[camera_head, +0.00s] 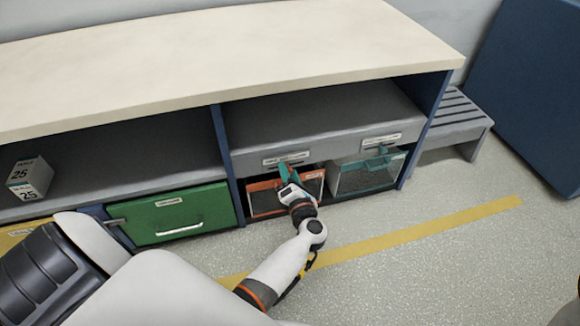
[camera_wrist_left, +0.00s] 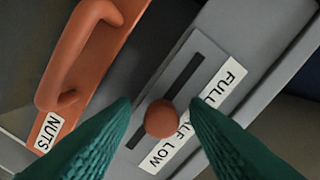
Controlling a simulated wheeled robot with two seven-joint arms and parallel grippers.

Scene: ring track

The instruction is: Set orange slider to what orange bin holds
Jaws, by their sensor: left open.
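The orange bin (camera_head: 262,204) sits under the shelf and has a dark front pane; my left gripper and arm cover part of it. I cannot tell its fill level. In the left wrist view its orange handle (camera_wrist_left: 76,48) and a NUTS label (camera_wrist_left: 48,132) show. The orange slider knob (camera_wrist_left: 161,118) sits in a dark slot (camera_wrist_left: 186,78) beside a label reading FULL, HALF, LOW (camera_wrist_left: 222,88).
A teal bin (camera_head: 366,178) with its own slider (camera_head: 382,149) stands right of the orange bin. A grey step stool (camera_head: 456,118) stands at right. The floor in front is clear.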

